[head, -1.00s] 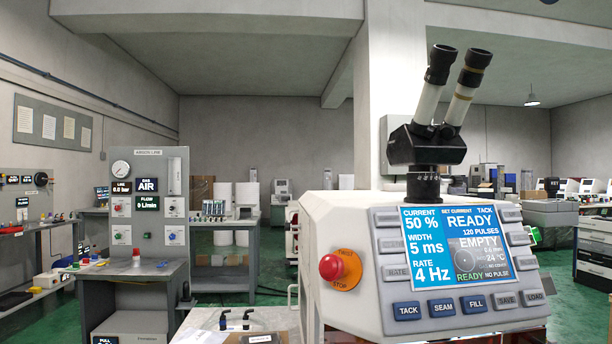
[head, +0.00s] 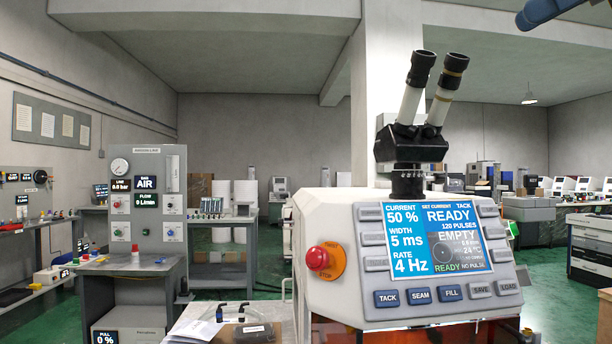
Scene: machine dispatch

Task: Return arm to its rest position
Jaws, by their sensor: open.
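A blue and dark part of my arm (head: 548,10) shows at the top right edge of the head view, high in front of the ceiling. My gripper is not in view, so its jaws and anything near them are hidden. The nearest machine is a white welder (head: 345,262) with a twin-eyepiece microscope (head: 424,110) on top. Its screen (head: 437,240) reads 50 %, 5 ms, 4 Hz, READY and EMPTY. No part of my arm touches the welder in this view.
A red stop knob (head: 317,258) sits on the welder's left face. A grey argon panel (head: 146,205) with a small bench stands at the left. A low table (head: 285,312) with papers and small dark items is at the bottom centre. Green floor (head: 548,275) shows at the right.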

